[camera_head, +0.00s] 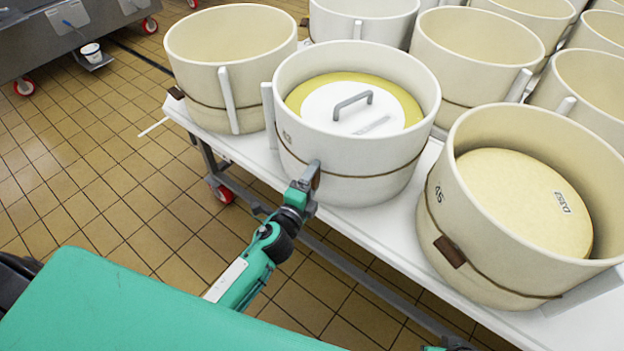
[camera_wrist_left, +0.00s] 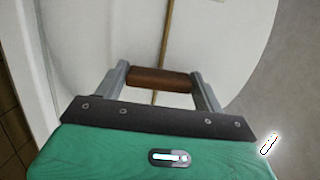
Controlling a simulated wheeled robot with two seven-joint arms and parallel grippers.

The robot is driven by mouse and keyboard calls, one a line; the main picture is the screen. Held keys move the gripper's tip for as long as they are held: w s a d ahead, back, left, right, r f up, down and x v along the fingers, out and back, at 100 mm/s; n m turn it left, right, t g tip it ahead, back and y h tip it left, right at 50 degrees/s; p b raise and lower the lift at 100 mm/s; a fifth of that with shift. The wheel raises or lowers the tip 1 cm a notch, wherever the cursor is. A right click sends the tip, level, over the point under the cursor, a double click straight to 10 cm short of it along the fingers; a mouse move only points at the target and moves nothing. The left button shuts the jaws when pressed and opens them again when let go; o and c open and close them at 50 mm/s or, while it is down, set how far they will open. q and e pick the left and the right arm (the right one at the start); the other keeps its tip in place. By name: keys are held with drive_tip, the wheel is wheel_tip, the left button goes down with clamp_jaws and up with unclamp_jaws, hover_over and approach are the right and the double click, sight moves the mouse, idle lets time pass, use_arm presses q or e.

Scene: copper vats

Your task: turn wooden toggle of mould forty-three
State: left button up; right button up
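A cream round mould (camera_head: 352,160) with a cord around it stands at the front edge of the white table, in the middle of the head view. The small mark on its wall is too small to read. Inside it lies a white lid (camera_head: 345,110) with a grey handle over a yellow disc. My left gripper (camera_head: 311,180) is at its front wall. In the left wrist view the brown wooden toggle (camera_wrist_left: 160,80) lies across between my two fingertips, which appear to touch its ends. The cord runs behind the toggle, roughly at right angles to it. My right gripper is not in view.
A mould (camera_head: 472,235) to the right, marked with what looks like 45, holds a pale cheese and has its own brown toggle (camera_head: 449,251). An empty mould (camera_head: 205,90) stands to the left. Several more moulds stand behind. The tiled floor (camera_head: 100,180) at left is mostly clear.

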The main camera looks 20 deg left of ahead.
use_arm(q)
drive_tip(key=o, duration=0.4)
drive_tip(key=shift+c, duration=0.2)
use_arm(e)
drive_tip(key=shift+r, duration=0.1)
use_arm(q)
drive_tip(key=shift+s+f, duration=0.1)
drive_tip(key=shift+s, duration=0.2)
drive_tip(key=s+a+b, duration=0.2)
drive_tip(key=s, duration=1.1)
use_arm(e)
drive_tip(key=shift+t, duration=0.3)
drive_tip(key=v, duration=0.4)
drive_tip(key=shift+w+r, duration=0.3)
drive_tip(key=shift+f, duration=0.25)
